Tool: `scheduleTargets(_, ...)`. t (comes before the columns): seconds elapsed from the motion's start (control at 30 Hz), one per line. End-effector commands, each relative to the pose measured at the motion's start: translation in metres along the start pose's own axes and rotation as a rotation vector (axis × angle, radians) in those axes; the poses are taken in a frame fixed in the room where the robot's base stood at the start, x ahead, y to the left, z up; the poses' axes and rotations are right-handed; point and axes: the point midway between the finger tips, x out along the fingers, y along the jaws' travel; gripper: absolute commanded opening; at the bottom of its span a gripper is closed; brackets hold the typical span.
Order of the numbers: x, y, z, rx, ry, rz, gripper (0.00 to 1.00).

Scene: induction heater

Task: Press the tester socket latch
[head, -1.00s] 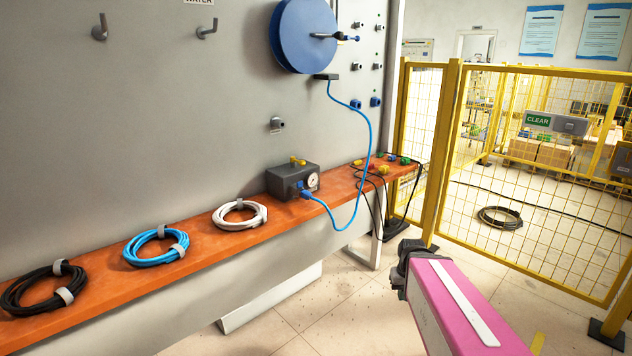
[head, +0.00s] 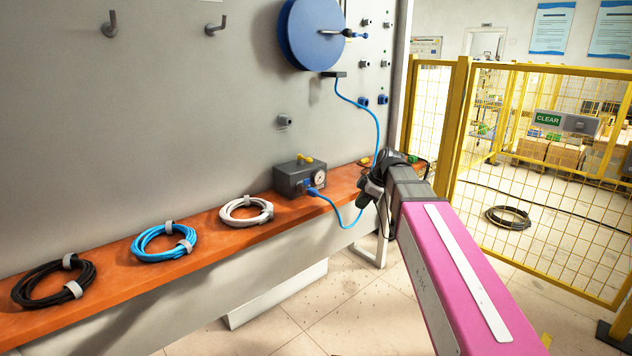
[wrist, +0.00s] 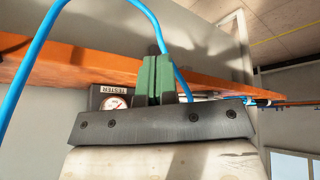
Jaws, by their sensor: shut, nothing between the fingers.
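The tester is a dark grey box (head: 293,180) with a round white gauge (head: 319,177) and a yellow part (head: 304,159) on top. It stands on the orange shelf. A blue hose plug (head: 312,191) sits at the socket on its front; I cannot make out the latch. My gripper (head: 364,196) is to the right of the tester, apart from it, in front of the shelf edge. In the wrist view its green fingers (wrist: 158,80) are shut and empty. Behind them the tester (wrist: 97,98) shows its label and gauge, partly hidden by the gripper body.
The blue hose (head: 378,125) hangs from a blue reel (head: 311,34) and loops close behind my gripper. Coiled white (head: 246,211), blue (head: 164,243) and black (head: 53,284) cables lie along the orange shelf (head: 110,268). A yellow fence (head: 545,180) stands at the right.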

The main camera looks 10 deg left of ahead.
Motion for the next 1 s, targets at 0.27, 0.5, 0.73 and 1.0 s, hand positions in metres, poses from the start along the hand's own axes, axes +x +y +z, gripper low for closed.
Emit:
scheduleTargets(0.27, -0.055, 0.022, -0.08, -0.436, 0.117, 0.013, 0.0)
scheduleTargets(0.5, -0.081, 0.025, -0.115, -0.65, 0.173, 0.028, 0.0)
scheduleTargets(0.73, -0.085, 0.024, -0.121, -0.689, 0.182, 0.031, 0.0)
scheduleTargets(1.0, -0.083, 0.024, -0.121, -0.686, 0.181, 0.03, 0.0)
